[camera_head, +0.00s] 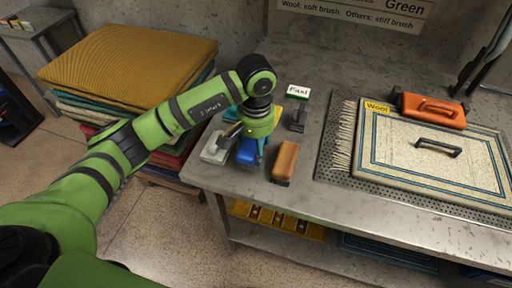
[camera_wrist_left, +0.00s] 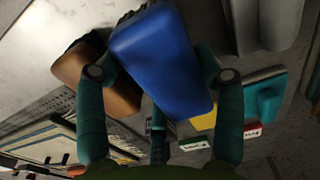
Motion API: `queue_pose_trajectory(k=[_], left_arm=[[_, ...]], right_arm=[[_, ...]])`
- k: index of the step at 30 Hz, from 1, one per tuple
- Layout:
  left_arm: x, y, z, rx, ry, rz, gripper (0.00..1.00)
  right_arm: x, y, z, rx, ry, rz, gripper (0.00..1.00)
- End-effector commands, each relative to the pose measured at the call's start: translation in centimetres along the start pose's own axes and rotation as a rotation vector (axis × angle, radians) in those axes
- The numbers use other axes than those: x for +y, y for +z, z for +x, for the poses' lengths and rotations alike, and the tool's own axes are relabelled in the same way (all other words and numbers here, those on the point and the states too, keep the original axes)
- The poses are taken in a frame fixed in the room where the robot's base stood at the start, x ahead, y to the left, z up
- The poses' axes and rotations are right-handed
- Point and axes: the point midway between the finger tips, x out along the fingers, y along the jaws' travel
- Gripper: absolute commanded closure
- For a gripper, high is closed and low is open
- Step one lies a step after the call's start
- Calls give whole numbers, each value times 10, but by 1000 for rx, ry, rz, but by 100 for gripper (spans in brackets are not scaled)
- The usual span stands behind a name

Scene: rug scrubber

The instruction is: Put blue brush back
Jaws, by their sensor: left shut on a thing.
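The blue brush (camera_head: 247,151) is at the left end of the grey metal table (camera_head: 345,222). My left gripper (camera_head: 259,136) reaches down over it and is shut on it. In the left wrist view the blue brush (camera_wrist_left: 158,62) fills the space between the two teal fingers (camera_wrist_left: 160,76). I cannot tell whether the brush touches the table. My gripper hides part of it in the head view. My right gripper is not in view.
A brown brush (camera_head: 286,161) lies close right of the blue one, a grey block (camera_head: 217,147) close left. A small sign (camera_head: 298,91) and a black tool (camera_head: 299,121) stand behind. Folded rugs (camera_head: 130,65) are stacked left.

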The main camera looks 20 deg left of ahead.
Motion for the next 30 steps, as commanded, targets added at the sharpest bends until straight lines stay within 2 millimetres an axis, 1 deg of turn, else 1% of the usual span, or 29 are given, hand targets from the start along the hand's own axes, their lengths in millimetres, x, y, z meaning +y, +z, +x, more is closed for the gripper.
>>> queue_pose_trajectory(k=[1, 3, 6, 14, 18, 19, 20, 21, 30], left_arm=[[0, 2, 6, -6, 1, 0, 65], [1, 1, 15, -5, 1, -1, 65], [1, 0, 23, -1, 1, 1, 65], [1, 0, 25, 1, 0, 1, 65], [1, 0, 29, 1, 0, 1, 65], [1, 0, 28, 0, 0, 1, 24], [1, 0, 28, 0, 1, 1, 12], [1, 0, 28, 0, 1, 1, 8], [1, 0, 28, 0, 0, 1, 8]], right_arm=[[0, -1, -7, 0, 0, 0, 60], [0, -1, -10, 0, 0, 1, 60], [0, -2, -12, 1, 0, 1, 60], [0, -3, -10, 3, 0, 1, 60], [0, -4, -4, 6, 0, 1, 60], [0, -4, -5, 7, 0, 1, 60], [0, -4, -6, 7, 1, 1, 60], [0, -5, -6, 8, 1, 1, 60], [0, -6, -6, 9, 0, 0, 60]])
